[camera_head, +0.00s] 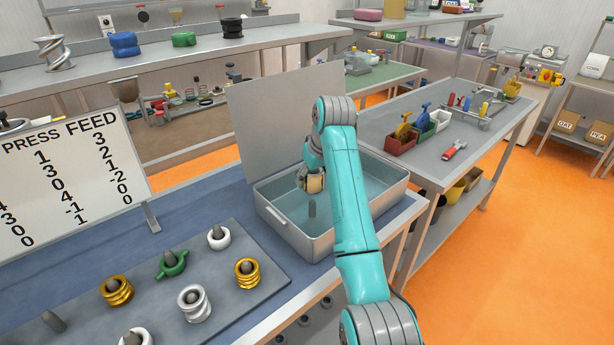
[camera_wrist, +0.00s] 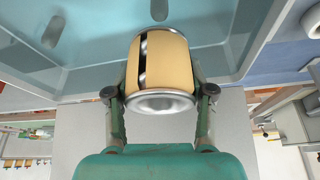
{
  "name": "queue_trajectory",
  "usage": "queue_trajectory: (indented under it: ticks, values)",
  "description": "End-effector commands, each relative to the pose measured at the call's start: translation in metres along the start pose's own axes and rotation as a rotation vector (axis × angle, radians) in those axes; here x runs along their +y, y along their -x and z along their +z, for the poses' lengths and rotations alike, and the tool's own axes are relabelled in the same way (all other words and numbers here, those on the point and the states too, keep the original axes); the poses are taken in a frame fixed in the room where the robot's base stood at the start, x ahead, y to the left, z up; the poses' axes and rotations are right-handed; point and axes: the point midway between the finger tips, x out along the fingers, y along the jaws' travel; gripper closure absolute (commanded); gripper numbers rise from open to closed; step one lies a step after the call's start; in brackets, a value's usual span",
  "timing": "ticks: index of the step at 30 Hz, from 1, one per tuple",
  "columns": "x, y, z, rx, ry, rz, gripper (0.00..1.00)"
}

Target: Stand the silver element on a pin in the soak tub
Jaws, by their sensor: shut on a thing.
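My gripper (camera_head: 312,172) is over the soak tub (camera_head: 290,238), shut on a barrel-shaped piece (camera_wrist: 165,70). The piece has silver ends and a tan band around its middle. A dark slit in the band shows silver inside. It also shows in the head view (camera_head: 315,184), held above the tub floor. A grey pin (camera_head: 312,208) stands in the tub just below it. The wrist view shows one pin (camera_wrist: 53,32) apart from the piece and another (camera_wrist: 159,9) right beyond its far end. A silver screw-shaped element (camera_head: 194,304) sits on a pin on the grey board.
The board (camera_head: 250,292) holds gold, green and white elements on pins, plus a bare pin (camera_head: 53,322). A grey panel (camera_head: 280,110) stands behind the tub. A "PRESS FEED" sign (camera_head: 70,180) stands at left. A side table (camera_head: 470,130) with bins is at right.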

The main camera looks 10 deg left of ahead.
Motion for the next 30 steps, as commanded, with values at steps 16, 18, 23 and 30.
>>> queue_trajectory:
  ticks: [16, 18, 23, 30]
  values:
    - [0.0, -0.025, 0.01, 0.001, 0.001, 0.0, 0.97]
    - [0.0, -0.028, 0.012, 0.001, 0.001, 0.0, 0.97]
    - [0.0, -0.035, 0.015, 0.0, 0.001, 0.0, 0.97]
    - [0.0, -0.047, 0.019, 0.001, 0.001, 0.0, 0.97]
